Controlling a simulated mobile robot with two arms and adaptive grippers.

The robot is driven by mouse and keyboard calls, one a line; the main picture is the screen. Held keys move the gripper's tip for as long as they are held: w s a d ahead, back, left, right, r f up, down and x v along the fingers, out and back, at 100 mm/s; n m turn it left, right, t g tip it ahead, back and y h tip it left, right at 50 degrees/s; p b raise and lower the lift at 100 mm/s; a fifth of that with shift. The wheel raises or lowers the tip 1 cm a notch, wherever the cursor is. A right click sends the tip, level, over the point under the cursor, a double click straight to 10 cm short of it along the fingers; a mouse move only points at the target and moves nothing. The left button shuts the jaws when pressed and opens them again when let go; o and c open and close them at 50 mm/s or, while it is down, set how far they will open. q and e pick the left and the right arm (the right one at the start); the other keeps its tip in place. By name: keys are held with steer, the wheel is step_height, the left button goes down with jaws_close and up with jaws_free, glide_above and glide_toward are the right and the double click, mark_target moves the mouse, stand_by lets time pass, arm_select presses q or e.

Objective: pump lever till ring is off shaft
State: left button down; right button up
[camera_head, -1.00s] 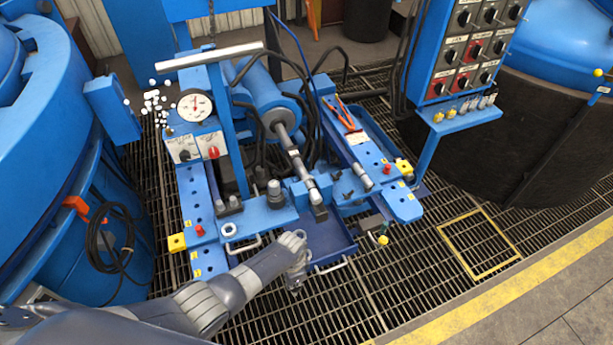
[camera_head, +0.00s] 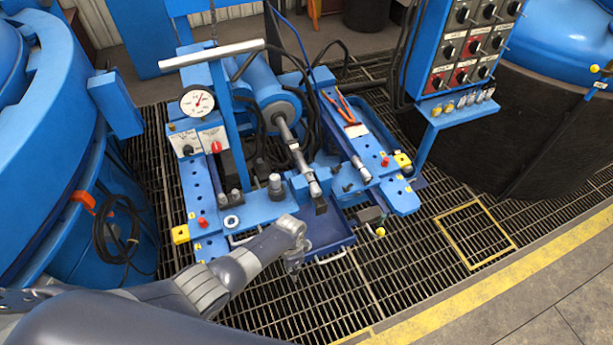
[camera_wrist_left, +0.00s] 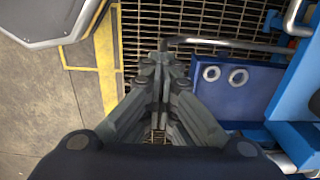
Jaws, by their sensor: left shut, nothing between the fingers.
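In the head view a blue press frame (camera_head: 205,205) stands on the grating with a blue cylinder (camera_head: 272,98). A silver shaft (camera_head: 295,150) runs from the cylinder toward the front. I cannot tell which part is the pump lever, or whether a ring sits on the shaft. A small pale ring (camera_head: 231,222) lies on the frame's front left plate. My left gripper (camera_head: 294,264) is in front of the frame, beside the dark blue tray (camera_head: 335,240). In the wrist view its fingers (camera_wrist_left: 162,58) are together and empty. My right gripper is not in view.
A pressure gauge (camera_head: 197,101) and a T-shaped handle (camera_head: 211,54) stand at the frame's left. A control panel (camera_head: 470,45) stands at the back right, a large blue vessel (camera_head: 50,150) at the left.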

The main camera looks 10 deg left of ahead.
arm_select(q)
step_height(320, 180, down, 8)
steer(key=s+d+b, duration=0.1)
steer(key=b, duration=0.4)
steer(key=shift+s, duration=0.3)
steer(key=r+p, duration=0.3)
steer(key=w+a+r+p, duration=0.1)
steer(key=r+p, duration=0.2)
steer(key=r, duration=0.1)
steer(key=w+r+p, duration=0.1)
steer(key=r+p, duration=0.2)
steer(key=r, duration=0.1)
steer(key=shift+a+r, duration=0.1)
steer(key=shift+a, duration=0.15)
steer(key=shift+f, duration=0.2)
